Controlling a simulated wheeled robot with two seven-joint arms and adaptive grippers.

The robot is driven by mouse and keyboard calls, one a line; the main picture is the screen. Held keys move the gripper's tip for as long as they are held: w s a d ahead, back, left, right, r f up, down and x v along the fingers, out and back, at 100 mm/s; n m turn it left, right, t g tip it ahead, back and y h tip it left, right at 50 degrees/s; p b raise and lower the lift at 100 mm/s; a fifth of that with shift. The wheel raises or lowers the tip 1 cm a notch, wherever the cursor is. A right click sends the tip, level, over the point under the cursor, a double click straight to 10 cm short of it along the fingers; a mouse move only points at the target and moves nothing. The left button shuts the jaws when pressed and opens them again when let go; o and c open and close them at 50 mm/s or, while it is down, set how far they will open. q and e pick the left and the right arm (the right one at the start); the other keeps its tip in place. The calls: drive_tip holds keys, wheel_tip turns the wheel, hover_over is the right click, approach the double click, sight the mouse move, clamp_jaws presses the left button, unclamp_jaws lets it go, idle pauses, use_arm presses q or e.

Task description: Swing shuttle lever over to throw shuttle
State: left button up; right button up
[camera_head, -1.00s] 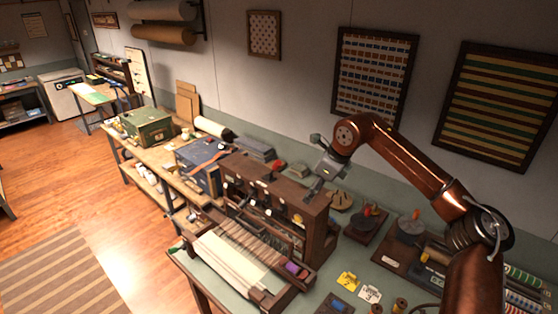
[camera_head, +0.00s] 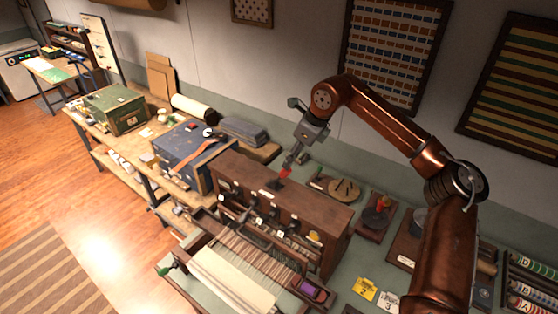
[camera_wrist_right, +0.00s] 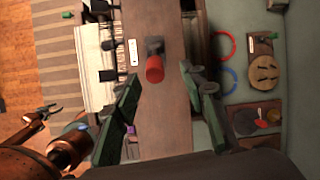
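The loom's brown wooden box (camera_head: 310,207) stands behind the stretched threads (camera_head: 250,258). A lever with a red knob (camera_head: 285,173) rises from a dark base on its top. In the right wrist view the red knob (camera_wrist_right: 154,69) shows between my right gripper's two spread green-grey fingers. My right gripper (camera_head: 291,160) is open, just above the knob in the head view; I cannot tell if it touches. A purple-topped shuttle-like piece (camera_head: 313,290) sits at the right of the threads. My left gripper (camera_wrist_right: 42,113) shows only in the right wrist view, low at the left, seemingly open.
Several small dark levers (camera_head: 255,217) line the box front. A blue case (camera_head: 188,145) and a green box (camera_head: 113,108) stand to the left. Round wooden and dark pieces (camera_head: 377,218) lie right of the box. The striped rug floor (camera_head: 50,262) is clear.

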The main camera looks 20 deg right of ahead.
sight(289, 171)
drive_tip(key=f+p, duration=0.1)
drive_tip(key=f, duration=0.1)
drive_tip(key=a+f, duration=0.1)
drive_tip(key=f, duration=0.2)
drive_tip(key=shift+f+p, duration=0.2)
drive_tip(key=shift+p, duration=0.15)
drive_tip(key=shift+w+a+f, duration=0.15)
drive_tip(key=shift+w+f, duration=0.45)
drive_tip(key=shift+w, duration=0.3)
drive_tip(key=shift+s+r, duration=0.3)
drive_tip(key=shift+s, duration=0.35)
drive_tip(key=shift+s+r, duration=0.1)
drive_tip(key=shift+s, duration=0.2)
drive_tip(key=shift+c, duration=0.5)
drive_tip(key=shift+w+f, duration=0.25)
drive_tip(key=shift+w, duration=0.35)
drive_tip(key=c, duration=0.5)
drive_tip(key=shift+s, duration=0.1)
drive_tip(key=shift+c, duration=0.8)
drive_tip(key=shift+s+r, duration=0.1)
clamp_jaws()
use_arm(q)
drive_tip(key=shift+s+r, duration=0.45)
drive_tip(key=shift+s, duration=0.25)
drive_tip(key=shift+s+r, duration=0.4)
drive_tip(key=shift+s, duration=0.25)
